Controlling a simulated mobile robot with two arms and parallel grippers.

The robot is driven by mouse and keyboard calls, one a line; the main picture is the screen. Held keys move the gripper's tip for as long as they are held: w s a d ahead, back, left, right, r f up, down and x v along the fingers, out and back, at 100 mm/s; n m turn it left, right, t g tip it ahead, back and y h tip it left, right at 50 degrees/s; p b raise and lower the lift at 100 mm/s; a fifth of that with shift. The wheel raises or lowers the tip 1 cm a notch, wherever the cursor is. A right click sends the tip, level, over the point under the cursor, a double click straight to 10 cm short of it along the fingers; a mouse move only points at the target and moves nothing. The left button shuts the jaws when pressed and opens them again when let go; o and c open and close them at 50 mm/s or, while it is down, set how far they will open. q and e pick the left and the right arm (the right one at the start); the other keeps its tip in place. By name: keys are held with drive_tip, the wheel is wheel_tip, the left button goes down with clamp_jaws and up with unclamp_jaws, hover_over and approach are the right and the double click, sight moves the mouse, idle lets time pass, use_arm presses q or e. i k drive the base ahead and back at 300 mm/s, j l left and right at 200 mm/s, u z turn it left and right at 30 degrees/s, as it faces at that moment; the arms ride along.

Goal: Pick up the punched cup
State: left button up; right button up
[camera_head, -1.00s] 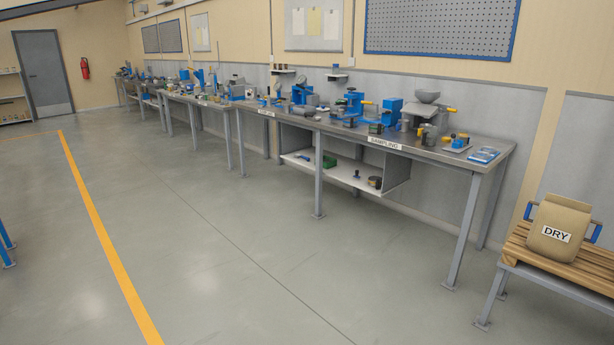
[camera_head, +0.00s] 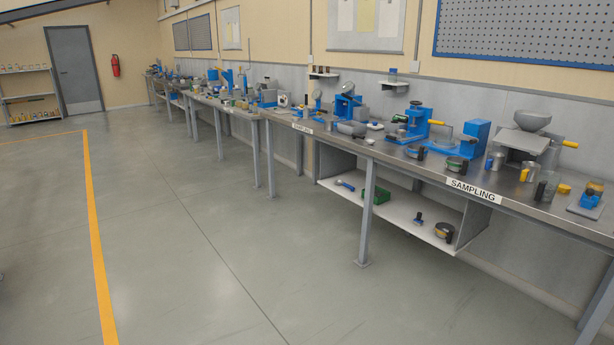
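The long workbench (camera_head: 400,158) along the right wall carries many small tools and vessels. I cannot tell at this distance which one, if any, is the punched cup. A round dark container (camera_head: 444,231) sits on the shelf under the bench. Neither of my grippers is in view.
Blue presses (camera_head: 416,120) and a grey hopper machine (camera_head: 530,135) stand on the bench. A label reading SAMPLING (camera_head: 471,189) is on its front edge. Bench legs (camera_head: 367,212) reach the floor. The grey floor (camera_head: 200,250) left of the bench is clear.

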sight(328, 125)
drive_tip(key=i, duration=2.8)
